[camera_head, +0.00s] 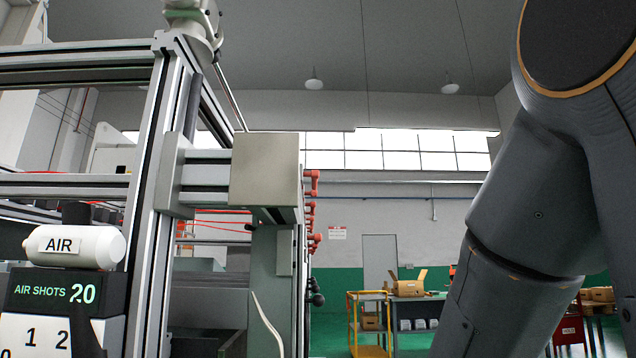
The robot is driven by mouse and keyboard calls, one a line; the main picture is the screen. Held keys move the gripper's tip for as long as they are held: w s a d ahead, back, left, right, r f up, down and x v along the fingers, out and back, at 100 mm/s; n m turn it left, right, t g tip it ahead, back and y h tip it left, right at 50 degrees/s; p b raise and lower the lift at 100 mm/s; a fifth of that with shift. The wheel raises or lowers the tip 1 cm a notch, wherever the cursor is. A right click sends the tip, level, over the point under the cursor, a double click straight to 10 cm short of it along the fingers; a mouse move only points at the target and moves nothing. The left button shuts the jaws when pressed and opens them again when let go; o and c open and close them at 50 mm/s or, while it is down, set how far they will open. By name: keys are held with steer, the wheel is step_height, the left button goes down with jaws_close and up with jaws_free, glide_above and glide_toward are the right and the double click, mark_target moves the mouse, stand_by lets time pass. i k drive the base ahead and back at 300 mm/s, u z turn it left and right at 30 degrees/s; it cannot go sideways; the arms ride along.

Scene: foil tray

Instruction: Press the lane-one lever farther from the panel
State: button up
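Several small red levers (314,176) stick out to the right from the edge of an aluminium-framed machine, one above another. The top one is beside a beige box (265,170); a lower one (314,238) is near the box's bottom edge. Dark round knobs (316,299) sit below them. I cannot tell which lever belongs to lane one, nor which is farther from the panel. My arm's links fill the right side, apart from the levers. My gripper is not in view.
The machine frame (152,170) fills the left side. A white AIR cylinder (90,247) sits above an AIR SHOTS 20 display (40,292) at lower left. A yellow cart (368,322) and a table with an open carton (410,286) stand in the background.

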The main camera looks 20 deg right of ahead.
mark_target(314, 174)
steer(key=z, duration=0.55)
steer(key=k, duration=1.3)
steer(key=z, duration=1.05)
steer(key=i, duration=0.55)
steer(key=z, duration=0.55)
steer(key=i, duration=0.8)
steer(key=u, duration=0.55)
steer(key=i, duration=0.5)
steer(key=u, duration=0.95)
steer(key=i, duration=0.3)
steer(key=u, duration=0.3)
